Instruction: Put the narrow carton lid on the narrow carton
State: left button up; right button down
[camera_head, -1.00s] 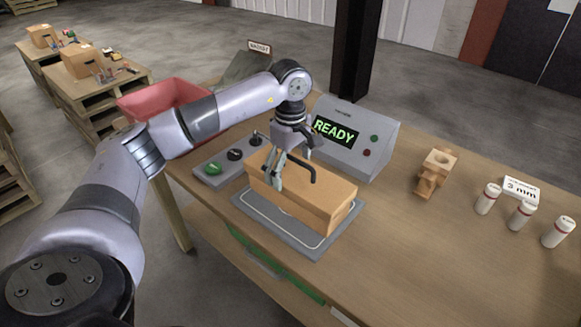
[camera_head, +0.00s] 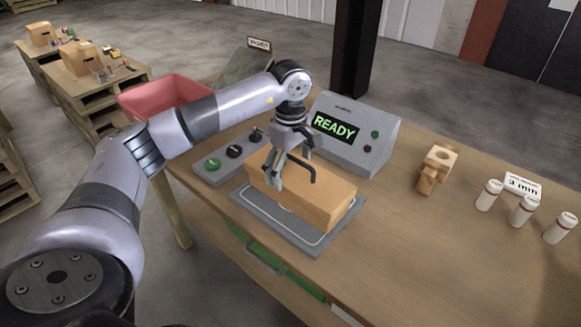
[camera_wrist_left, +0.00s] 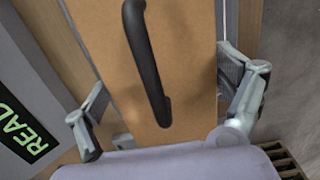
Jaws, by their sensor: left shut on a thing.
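A long brown cardboard piece (camera_head: 315,198) with a black handle (camera_head: 302,168) on top lies over the grey mat (camera_head: 262,222) on the bench. I cannot tell the narrow carton lid from the narrow carton here; no clear seam shows. My left gripper (camera_head: 289,168) points down at its left part and is shut on it, a finger at each long side. In the left wrist view the brown top (camera_wrist_left: 190,60) and handle (camera_wrist_left: 148,62) lie between the fingers. The inside and most of the underside are hidden. My right gripper is not in view.
A grey console (camera_head: 350,150) reading READY stands behind, with a button box (camera_head: 215,172) at the left. A red bin (camera_head: 165,95) is behind my arm. A wooden piece (camera_head: 437,168) and white cylinders (camera_head: 488,195) stand at the right. The bench's front right is clear.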

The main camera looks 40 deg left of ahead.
pick_arm(q)
jog(key=o, duration=0.9)
jog(key=shift+r, duration=0.1)
notch_tip(320, 180, up, 12)
jog(key=shift+f, duration=0.1)
